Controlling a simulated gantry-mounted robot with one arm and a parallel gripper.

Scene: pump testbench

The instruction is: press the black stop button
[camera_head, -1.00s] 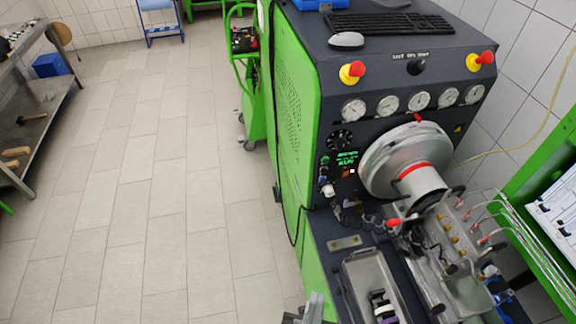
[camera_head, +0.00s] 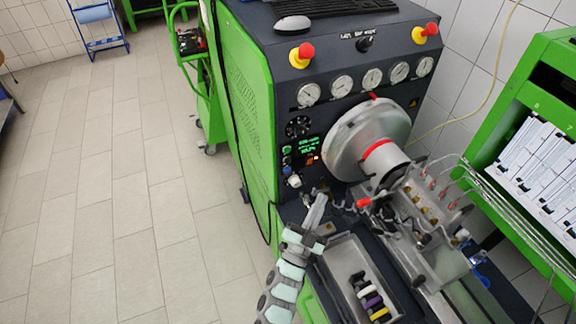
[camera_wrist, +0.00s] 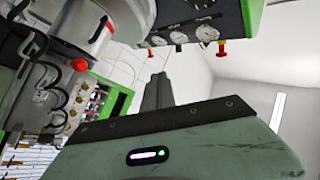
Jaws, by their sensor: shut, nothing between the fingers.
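The green and dark testbench (camera_head: 345,115) stands at centre right in the head view. Small buttons (camera_head: 287,160) form a column left of its lit green display (camera_head: 308,146). The top one looks green; those below are too small to tell which is the black stop button. My gripper (camera_head: 318,206) is shut and empty, below and slightly right of this column, in front of the bench and apart from the buttons in the picture. In the wrist view its closed fingers (camera_wrist: 157,92) point at the upside-down scene, and the button column cannot be made out.
A white knob (camera_head: 294,181) sits just below the buttons. The large metal disc (camera_head: 367,138) and a red-tipped lever (camera_head: 363,203) are to the right. Two red emergency buttons (camera_head: 302,53) (camera_head: 425,33) are above. A tray of coloured rings (camera_head: 362,291) lies below.

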